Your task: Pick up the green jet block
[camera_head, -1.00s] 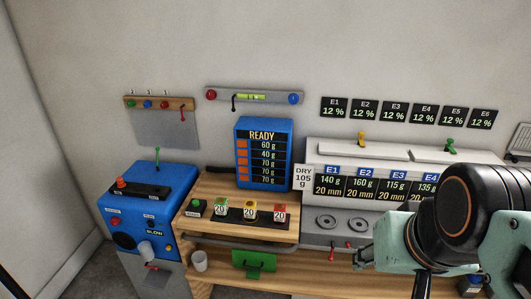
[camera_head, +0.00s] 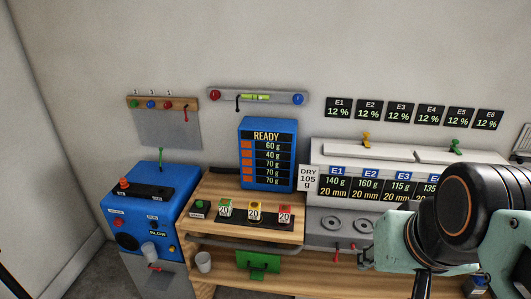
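The green jet block (camera_head: 225,208) is a small block with a white label reading 20. It stands at the left end of a black strip (camera_head: 239,219) on the wooden bench. A yellow block (camera_head: 254,211) and a red block (camera_head: 285,214) stand in a row to its right, each labelled 20. My arm fills the lower right of the view, well to the right of the blocks. I cannot make out my gripper's fingers. Nothing touches the green block.
A blue machine (camera_head: 148,213) stands left of the bench (camera_head: 215,187). A blue READY display (camera_head: 267,153) rises behind the blocks. A green button (camera_head: 199,206) is close left of the green block. A grey white-topped unit (camera_head: 345,158) stands to the right. A white cup (camera_head: 204,261) is lower down.

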